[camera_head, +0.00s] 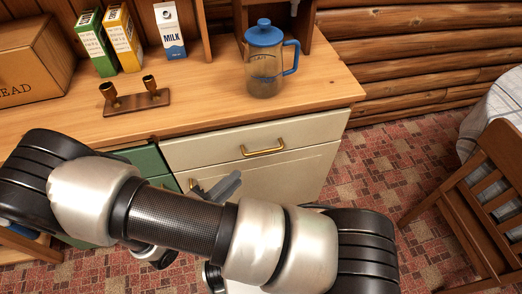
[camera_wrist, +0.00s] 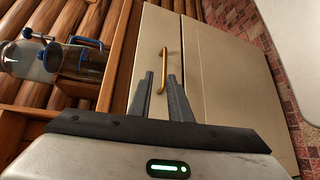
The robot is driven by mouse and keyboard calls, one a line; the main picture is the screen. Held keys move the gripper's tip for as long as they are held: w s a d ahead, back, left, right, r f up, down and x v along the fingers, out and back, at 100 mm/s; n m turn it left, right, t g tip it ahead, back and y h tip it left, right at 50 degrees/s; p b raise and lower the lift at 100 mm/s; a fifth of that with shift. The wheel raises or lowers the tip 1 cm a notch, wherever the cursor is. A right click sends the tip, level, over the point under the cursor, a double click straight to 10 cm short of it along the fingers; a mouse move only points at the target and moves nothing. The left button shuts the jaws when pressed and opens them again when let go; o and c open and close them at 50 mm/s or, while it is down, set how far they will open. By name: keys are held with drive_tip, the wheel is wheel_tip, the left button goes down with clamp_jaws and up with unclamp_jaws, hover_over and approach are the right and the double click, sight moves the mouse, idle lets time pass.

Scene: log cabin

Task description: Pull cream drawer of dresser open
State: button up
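The cream drawer (camera_head: 215,149) is at the top of the dresser's right side, under the wooden counter, and looks shut. Its brass bar handle (camera_head: 262,149) is at the middle of its front. In the wrist view the drawer front (camera_wrist: 152,40) stands on its side, with the handle (camera_wrist: 164,65) running up the picture. My gripper (camera_wrist: 160,75) is open, with a gap between its two dark fingers, and the handle shows in and beyond that gap. I cannot tell whether they touch. In the head view my gripper (camera_head: 228,184) shows below and left of the handle, partly hidden by my arm.
A blue-lidded pitcher (camera_head: 265,65), a milk carton (camera_head: 169,30), a candle holder (camera_head: 137,102) and a bread box (camera_head: 30,65) stand on the counter. A green drawer (camera_head: 146,160) is left of the cream one. A wooden chair (camera_head: 480,200) stands at right, with open floor between.

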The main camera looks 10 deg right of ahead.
wheel_tip(320, 180, down, 3)
drive_tip(key=n+t, duration=0.1)
drive_tip(key=b, duration=0.1)
approach(263, 151)
drive_tip(key=x, duration=1)
drive_tip(key=shift+w+f, duration=0.2)
drive_tip(key=shift+f, duration=0.1)
clamp_jaws()
